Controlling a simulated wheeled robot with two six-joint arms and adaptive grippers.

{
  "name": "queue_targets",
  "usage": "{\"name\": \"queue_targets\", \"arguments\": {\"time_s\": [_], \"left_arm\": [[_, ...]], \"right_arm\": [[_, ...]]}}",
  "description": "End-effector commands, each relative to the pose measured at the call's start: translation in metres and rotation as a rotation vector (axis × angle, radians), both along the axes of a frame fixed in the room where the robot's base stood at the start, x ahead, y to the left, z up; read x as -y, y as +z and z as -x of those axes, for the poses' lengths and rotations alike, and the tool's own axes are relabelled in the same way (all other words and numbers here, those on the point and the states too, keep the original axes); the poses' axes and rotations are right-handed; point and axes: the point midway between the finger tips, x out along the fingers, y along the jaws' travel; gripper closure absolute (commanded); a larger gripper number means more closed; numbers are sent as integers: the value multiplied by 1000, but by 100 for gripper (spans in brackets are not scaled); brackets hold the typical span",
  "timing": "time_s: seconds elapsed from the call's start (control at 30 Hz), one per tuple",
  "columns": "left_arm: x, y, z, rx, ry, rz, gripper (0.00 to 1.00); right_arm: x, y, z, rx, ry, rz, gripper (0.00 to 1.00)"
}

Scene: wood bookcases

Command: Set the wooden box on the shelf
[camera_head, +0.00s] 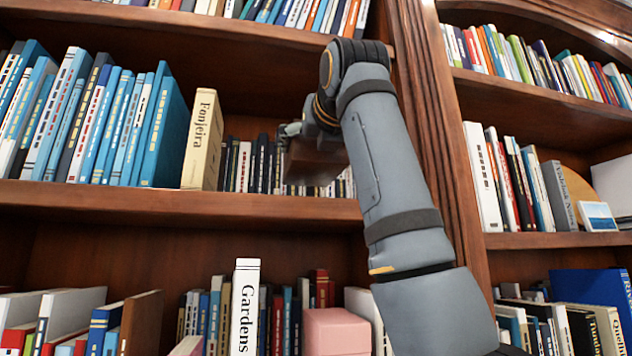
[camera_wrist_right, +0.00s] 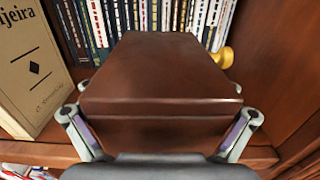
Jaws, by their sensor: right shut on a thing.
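The wooden box (camera_wrist_right: 160,75) is dark reddish brown and fills the middle of the right wrist view. My right gripper (camera_wrist_right: 160,128) is shut on it, with one finger on each side. In the head view the box (camera_head: 316,163) is partly hidden behind my right arm and sits in front of a row of books at the middle shelf (camera_head: 270,207). I cannot tell whether the box touches the shelf board. My right gripper (camera_head: 290,135) shows only in part in the head view. My left gripper is not in view.
The tan "Fonjeira" book (camera_head: 203,140) stands just left of the box, and also shows in the right wrist view (camera_wrist_right: 30,70). A row of small books (camera_head: 255,165) stands behind the box. A gold knob-like object (camera_wrist_right: 222,57) is at its right. A bookcase upright (camera_head: 435,120) is to the right.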

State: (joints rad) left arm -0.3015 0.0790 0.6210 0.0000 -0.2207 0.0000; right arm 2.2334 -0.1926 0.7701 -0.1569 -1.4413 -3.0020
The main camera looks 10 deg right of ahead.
Motion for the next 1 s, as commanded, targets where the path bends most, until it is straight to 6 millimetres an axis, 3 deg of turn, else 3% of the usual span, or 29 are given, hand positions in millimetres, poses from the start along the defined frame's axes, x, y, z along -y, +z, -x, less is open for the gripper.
{"name": "queue_targets", "arguments": {"time_s": [0.17,0.4,0.53,0.67,0.7,1.0], "left_arm": [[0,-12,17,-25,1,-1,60],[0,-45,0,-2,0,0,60],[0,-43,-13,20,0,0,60],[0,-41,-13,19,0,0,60],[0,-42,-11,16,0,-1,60],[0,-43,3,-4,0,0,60]], "right_arm": [[5,-15,-9,-1,-1,-1,67],[7,-51,-15,2,0,0,67],[7,-50,-15,1,0,-1,67],[7,-50,-15,-1,0,-1,67],[7,-51,-16,-6,0,0,1],[7,-50,-16,-3,0,0,0]]}}
